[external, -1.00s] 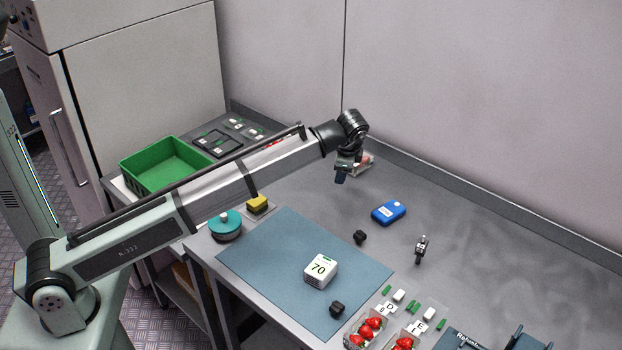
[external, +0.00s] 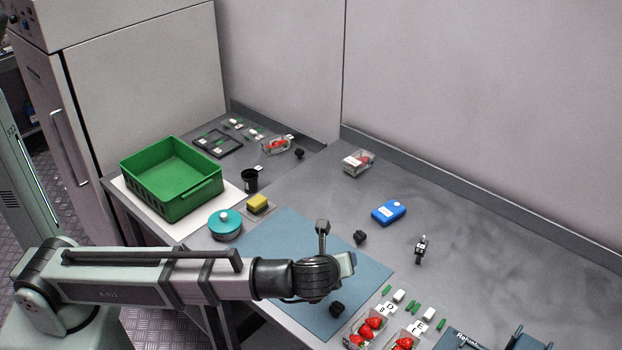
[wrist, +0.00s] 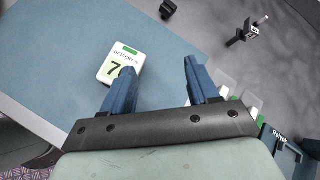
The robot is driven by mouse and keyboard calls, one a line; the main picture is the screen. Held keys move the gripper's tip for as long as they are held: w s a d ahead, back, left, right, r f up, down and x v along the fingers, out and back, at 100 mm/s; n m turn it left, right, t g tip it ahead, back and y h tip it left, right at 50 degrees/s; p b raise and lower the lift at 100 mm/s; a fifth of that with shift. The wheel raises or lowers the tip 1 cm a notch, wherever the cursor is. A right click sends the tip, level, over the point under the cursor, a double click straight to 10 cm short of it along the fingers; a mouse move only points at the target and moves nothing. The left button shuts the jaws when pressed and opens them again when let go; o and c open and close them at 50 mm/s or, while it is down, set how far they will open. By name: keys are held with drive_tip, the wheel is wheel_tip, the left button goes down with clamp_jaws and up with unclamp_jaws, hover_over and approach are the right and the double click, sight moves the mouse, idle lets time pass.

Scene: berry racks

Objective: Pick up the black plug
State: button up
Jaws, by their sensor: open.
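Small black pieces lie about, and I cannot tell for sure which is the black plug. One black piece (external: 337,309) lies on the blue mat near its front right edge, just below my wrist in the external view; I cannot make it out in the wrist view. Another black piece (external: 360,237) lies on the grey bench just beyond the mat; it also shows at the top of the wrist view (wrist: 168,8). My gripper (wrist: 160,70) is open and empty above the mat.
The blue mat (external: 280,228) has free room. A blue box (external: 389,212) and a dark upright tool (external: 421,249) stand beyond it. Strawberry punnets (external: 367,329) and small green and white pieces lie at front right. A green crate (external: 171,202) and a third black piece (external: 299,153) are farther back.

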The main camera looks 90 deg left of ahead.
drive_tip(key=s+d+r+m+t, duration=0.1)
drive_tip(key=s+d+m+t, duration=0.2)
drive_tip(key=s+d+m, duration=0.3)
drive_tip(key=s+d+r+m+t, duration=0.1)
drive_tip(key=s+d+m+t, duration=0.2)
drive_tip(key=d, duration=0.6)
approach(337, 305)
drive_tip(key=shift+g, duration=0.5)
drive_tip(key=x, duration=0.4)
drive_tip(key=shift+w+a, duration=0.15)
drive_tip(key=shift+w, duration=0.2)
drive_tip(key=shift+x, duration=2.75)
drive_tip(key=shift+w+r, duration=0.1)
drive_tip(key=shift+c, duration=0.2)
drive_tip(key=c, duration=1)
drive_tip(key=shift+r, duration=0.1)
drive_tip(key=shift+r, duration=4.9)
